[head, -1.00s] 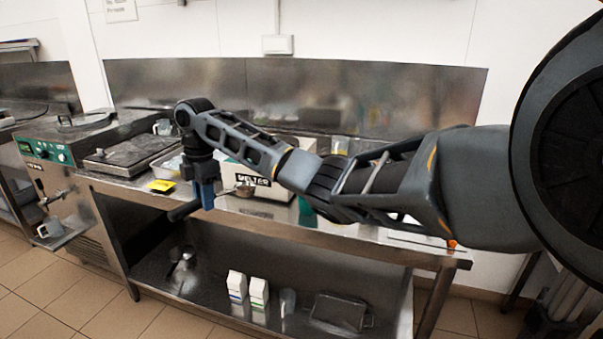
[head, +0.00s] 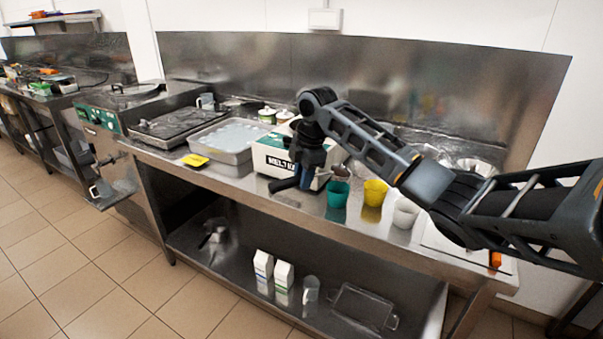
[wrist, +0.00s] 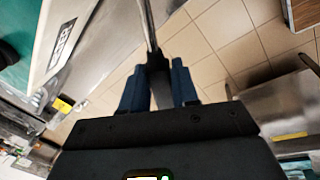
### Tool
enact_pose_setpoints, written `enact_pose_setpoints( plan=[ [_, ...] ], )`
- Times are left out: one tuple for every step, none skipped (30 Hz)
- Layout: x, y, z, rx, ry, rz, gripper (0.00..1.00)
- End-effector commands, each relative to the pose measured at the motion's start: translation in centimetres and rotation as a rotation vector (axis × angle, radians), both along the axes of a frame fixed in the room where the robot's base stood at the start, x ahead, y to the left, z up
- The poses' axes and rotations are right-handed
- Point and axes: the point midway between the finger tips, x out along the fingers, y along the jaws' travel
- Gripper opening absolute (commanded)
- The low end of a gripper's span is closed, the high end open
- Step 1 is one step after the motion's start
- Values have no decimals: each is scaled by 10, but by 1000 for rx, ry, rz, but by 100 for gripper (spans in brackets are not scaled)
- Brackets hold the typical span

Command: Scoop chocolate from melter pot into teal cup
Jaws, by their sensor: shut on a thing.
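The melter (head: 270,158) is a white and green box on the steel counter; its pot opening is hidden behind my arm. The teal cup (head: 337,196) stands upright to the right of the melter. My gripper (head: 306,179) points down in front of the melter, its blue fingers shut on the dark handle of a metal ladle (head: 341,171). The ladle's bowl appears over or just behind the teal cup's rim; I cannot tell which. Its contents cannot be seen. In the wrist view the ladle's handle (wrist: 157,72) runs between my blue fingertips.
A yellow cup (head: 374,193) and a white cup (head: 405,213) stand right of the teal cup. A steel tray (head: 232,157) and a yellow item (head: 195,160) lie to the left. Cartons (head: 284,274) stand on the lower shelf. The counter's front edge is close to my gripper.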

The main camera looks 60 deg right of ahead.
Motion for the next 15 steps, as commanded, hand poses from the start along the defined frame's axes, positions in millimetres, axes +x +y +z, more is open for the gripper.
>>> enact_pose_setpoints(
  plan=[
    [-3,1,-2,-22,-42,-1,0],
    [-4,1,-3,-33,-67,-2,0],
    [-5,2,-2,-52,-100,-2,0],
    [-5,2,-6,-58,-109,-2,0],
    [-5,2,-6,-65,-121,-1,0],
    [-5,2,-6,-73,-137,-1,0],
    [-6,2,-6,-80,-149,-1,0],
    [-6,3,-7,-86,-162,-1,0],
    [-7,3,-6,-95,-179,0,0],
    [-7,3,-7,-103,-190,0,0],
    [-7,3,-7,-108,-200,0,0],
    [-8,3,-7,-115,-215,0,0],
    [-8,4,-7,-121,-225,0,0],
    [-9,4,-7,-126,-236,0,0],
    [-9,4,-7,-135,-251,-1,0]
  ],
)
